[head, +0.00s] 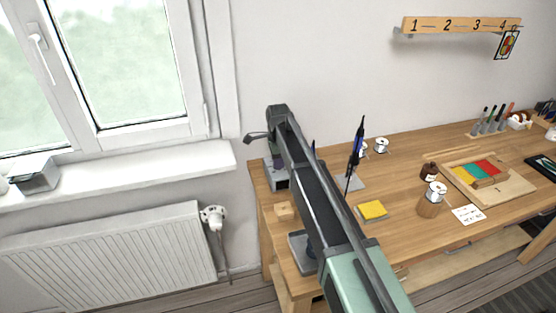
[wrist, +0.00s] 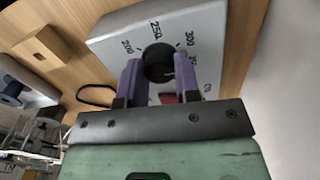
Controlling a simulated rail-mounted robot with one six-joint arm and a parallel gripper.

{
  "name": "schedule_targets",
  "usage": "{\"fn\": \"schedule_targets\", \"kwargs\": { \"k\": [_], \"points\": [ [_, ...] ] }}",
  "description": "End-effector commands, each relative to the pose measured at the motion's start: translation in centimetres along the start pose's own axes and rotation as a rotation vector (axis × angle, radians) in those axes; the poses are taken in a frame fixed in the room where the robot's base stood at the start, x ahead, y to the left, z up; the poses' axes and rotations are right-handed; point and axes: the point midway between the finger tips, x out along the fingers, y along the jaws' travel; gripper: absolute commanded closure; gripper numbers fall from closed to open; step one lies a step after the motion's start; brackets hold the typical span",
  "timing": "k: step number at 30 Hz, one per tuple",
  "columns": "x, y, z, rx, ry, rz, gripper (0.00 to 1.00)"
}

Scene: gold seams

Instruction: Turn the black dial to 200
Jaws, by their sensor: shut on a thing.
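The black dial (wrist: 158,60) sits on the pale grey face of a box (wrist: 110,47) in the wrist view. Printed numbers ring it: 200 at upper left, 250 at the top, 300 at upper right, with further marks down the right side. My gripper (wrist: 160,70) is shut on the dial, one purple finger on each side. The dial's pointer is too small to read clearly.
A small red part shows below the dial, between the fingers. A wooden block (head: 285,211) stands near the box.

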Motion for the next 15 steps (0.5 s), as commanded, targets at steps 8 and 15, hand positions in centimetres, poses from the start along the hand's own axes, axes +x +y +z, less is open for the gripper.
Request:
{"fn": "schedule_targets", "kwargs": {
  "k": [8,15],
  "points": [
    [0.01,0.03,0.0,-0.26,0.0,0.0,0.93],
    [0.01,0.03,0.0,-0.487,0.0,0.001,0.93]
  ]
}}
